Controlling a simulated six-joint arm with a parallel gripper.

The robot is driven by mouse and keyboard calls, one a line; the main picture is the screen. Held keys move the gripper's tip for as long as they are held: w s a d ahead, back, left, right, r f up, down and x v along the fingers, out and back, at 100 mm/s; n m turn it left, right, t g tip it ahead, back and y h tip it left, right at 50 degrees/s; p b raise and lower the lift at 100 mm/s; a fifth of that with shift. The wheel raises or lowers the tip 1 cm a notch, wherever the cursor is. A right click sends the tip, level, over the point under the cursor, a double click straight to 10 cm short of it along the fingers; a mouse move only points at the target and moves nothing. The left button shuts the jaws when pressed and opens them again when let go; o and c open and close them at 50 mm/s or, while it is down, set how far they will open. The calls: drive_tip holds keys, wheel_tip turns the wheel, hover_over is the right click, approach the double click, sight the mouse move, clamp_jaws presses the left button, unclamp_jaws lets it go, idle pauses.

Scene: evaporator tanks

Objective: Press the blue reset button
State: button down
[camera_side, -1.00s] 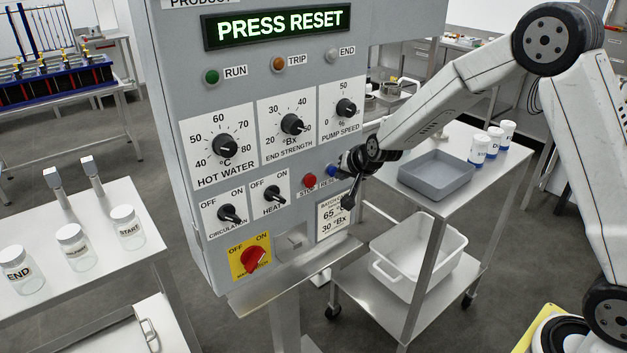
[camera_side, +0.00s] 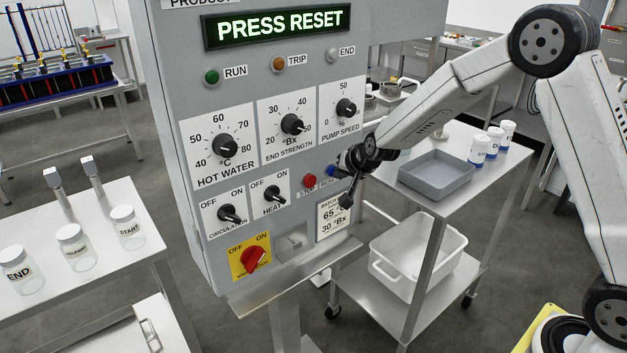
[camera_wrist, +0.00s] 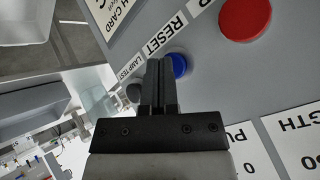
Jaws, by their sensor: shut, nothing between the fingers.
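The blue reset button (camera_side: 332,171) is on the grey control panel (camera_side: 180,120), just right of the red stop button (camera_side: 309,181). In the wrist view the blue button (camera_wrist: 179,65) sits by the RESET label, partly hidden behind the fingertips of my gripper (camera_wrist: 160,68). My gripper (camera_side: 342,172) is shut and empty, with its tips right at the blue button. I cannot tell whether they touch it. The display (camera_side: 280,24) reads PRESS RESET.
Knobs and switches cover the panel around the buttons. A cart with a grey tray (camera_side: 437,175) and a white bin (camera_side: 418,250) stands to the right. A steel shelf (camera_side: 295,270) juts out below.

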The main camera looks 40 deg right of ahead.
drive_tip(key=shift+w, duration=0.15)
idle(0.5)
drive_tip(key=shift+s, duration=0.85)
drive_tip(key=shift+s, duration=0.15)
drive_tip(key=shift+s, duration=2.4)
drive_tip(key=s+a+n+g, duration=0.2)
drive_tip(key=s+n+g, duration=0.1)
drive_tip(key=s, duration=0.7)
drive_tip(key=s+a+f+n+g+y, duration=0.1)
drive_tip(key=s+n, duration=0.4)
drive_tip(key=s, duration=0.6)
drive_tip(key=shift+s+a+n+g, duration=0.25)
drive_tip(key=shift+a+g, duration=0.3)
drive_tip(key=shift+g, duration=0.55)
